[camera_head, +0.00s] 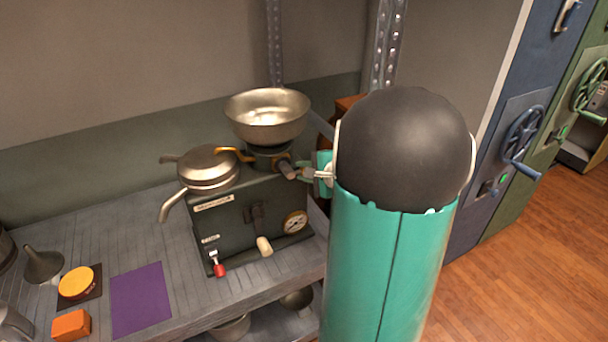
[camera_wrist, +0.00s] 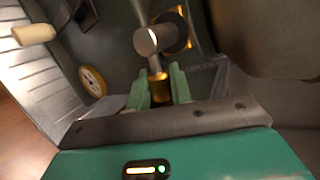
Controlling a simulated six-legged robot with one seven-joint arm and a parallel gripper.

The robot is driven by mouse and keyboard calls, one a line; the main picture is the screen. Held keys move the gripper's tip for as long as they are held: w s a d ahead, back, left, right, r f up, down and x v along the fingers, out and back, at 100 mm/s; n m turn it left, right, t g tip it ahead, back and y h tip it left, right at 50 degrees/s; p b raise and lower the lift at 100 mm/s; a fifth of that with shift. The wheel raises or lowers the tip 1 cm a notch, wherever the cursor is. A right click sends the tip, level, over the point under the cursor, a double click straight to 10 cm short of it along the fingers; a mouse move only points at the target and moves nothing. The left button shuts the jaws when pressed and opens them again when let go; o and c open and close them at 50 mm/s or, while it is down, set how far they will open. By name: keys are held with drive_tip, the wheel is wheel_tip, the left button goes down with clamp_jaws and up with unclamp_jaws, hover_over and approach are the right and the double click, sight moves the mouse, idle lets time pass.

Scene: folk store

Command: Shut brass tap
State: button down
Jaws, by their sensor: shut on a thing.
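The brass tap sits under a wide metal bowl on a dark machine. Its curved brass spout (camera_head: 235,153) points left in the head view, and its grey cylindrical body (camera_head: 287,169) faces right. In the wrist view the grey cylinder (camera_wrist: 158,38) stands just beyond my fingers, with a stem running down to a brass end (camera_wrist: 160,88). My gripper (camera_wrist: 160,84) has its two green fingers on either side of this brass end and is shut on it. In the head view my gripper (camera_head: 308,174) is at the machine's upper right, partly hidden by my arm.
The dark machine (camera_head: 235,222) has a lidded pot (camera_head: 208,168), the bowl (camera_head: 267,117), a round gauge (camera_head: 294,222) and a red-tipped lever (camera_head: 219,268). A purple mat (camera_head: 141,299), an orange block (camera_head: 71,325) and a funnel (camera_head: 43,264) lie on the bench to the left.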

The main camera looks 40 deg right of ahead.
drive_tip(key=shift+r+n+g+h, duration=0.3)
drive_tip(key=shift+r+n+h, duration=0.1)
drive_tip(key=shift+n+h, duration=0.25)
drive_tip(key=c, duration=1.3)
unclamp_jaws()
drive_tip(key=shift+r, duration=0.1)
drive_tip(key=v, duration=1.3)
drive_tip(key=shift+s+r, duration=0.2)
drive_tip(key=shift+s, duration=0.1)
drive_tip(key=shift+a, duration=0.15)
